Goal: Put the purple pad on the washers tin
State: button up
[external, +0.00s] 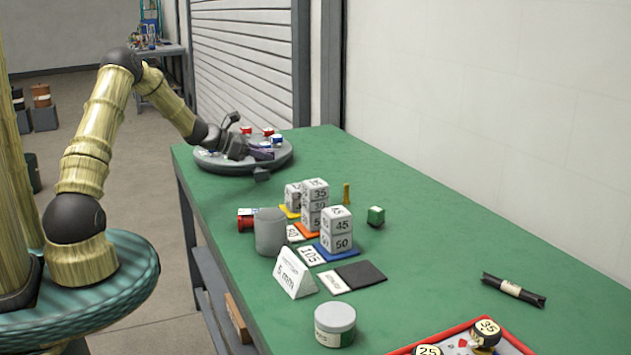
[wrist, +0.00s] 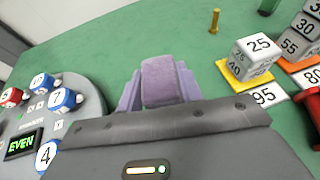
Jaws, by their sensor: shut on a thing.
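My gripper (wrist: 160,90) is shut on the purple pad (wrist: 160,78), which sits between its two lilac fingers in the wrist view. In the external view my gripper (external: 262,153) is over the right part of a round grey unit at the table's far end; the pad is too small to make out clearly there. A round tin (external: 334,325) with a pale grey lid and a label stands near the table's front edge, well apart from my gripper. Its label is too small to read, so I cannot confirm it is the washers tin.
The round grey unit (external: 210,163) carries red and blue numbered pieces. Several numbered white blocks (external: 337,230), a grey cup (external: 270,232) and a tent sign (external: 295,275) stand mid-table. A dark roll (external: 513,290) and a red-rimmed tray (external: 512,340) lie at right.

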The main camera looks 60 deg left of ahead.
aim_at(259, 148)
dwell(0.4)
jog(key=r, duration=1)
jog(key=shift+w+d+r, duration=0.2)
jog(key=shift+d+r, duration=0.1)
jog(key=shift+d, duration=0.05)
jog(key=w+d+m+g+h+p, duration=0.1)
jog(key=w+d+m+g+h, duration=0.2)
jog(key=d, duration=1.3)
jog(key=w+d+m+g+h+p, duration=0.1)
jog(key=w+d+m+h, duration=0.25)
jog(key=d, duration=1.25)
jog(key=s+d+m+g+h+p, duration=0.1)
jog(key=s+d+m+g, duration=0.3)
jog(key=d, duration=0.7)
jog(key=s+d+m+g+h, duration=0.2)
jog(key=s+d, duration=0.5)
jog(key=d, duration=0.4)
jog(key=s+d+m+g+h+p, duration=0.1)
jog(key=s+d+m+g, duration=0.3)
jog(key=d, duration=0.7)
jog(key=shift+n+t, duration=0.3)
jog(key=shift+n, duration=0.05)
jog(key=f, duration=0.2)
jog(key=s+f, duration=0.1)
jog(key=f, duration=0.2)
jog(key=shift+s+a+f, duration=0.1)
jog(key=shift+s, duration=0.05)
